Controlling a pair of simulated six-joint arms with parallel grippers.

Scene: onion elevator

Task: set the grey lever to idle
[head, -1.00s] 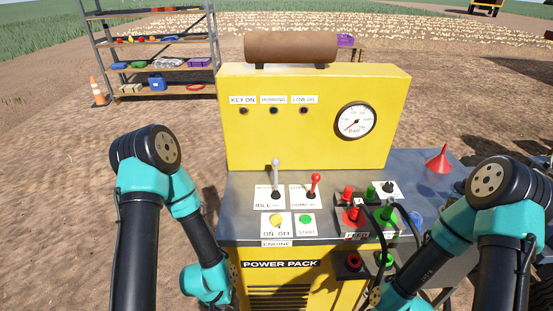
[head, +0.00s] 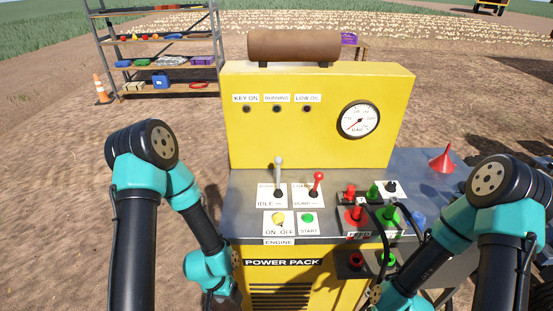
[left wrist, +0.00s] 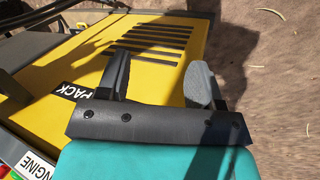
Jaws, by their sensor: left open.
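The grey lever (head: 279,167) stands up from a white plate on the yellow power pack (head: 318,115) in the head view. The word IDLE shows at the plate's lower left, and the lever's knob points up and away from it. My left gripper, in the left wrist view (left wrist: 159,65), is open and empty, with its two fingers apart over the yellow front near the vent slots. It is low and in front of the panel, well away from the lever. My right gripper is out of sight below the right arm.
A red lever (head: 318,183) stands just right of the grey one. A yellow key switch (head: 279,219) and green start button (head: 308,218) are in front. Red and green couplings (head: 355,213) with black hoses crowd the right. A red funnel (head: 441,160) stands farther right.

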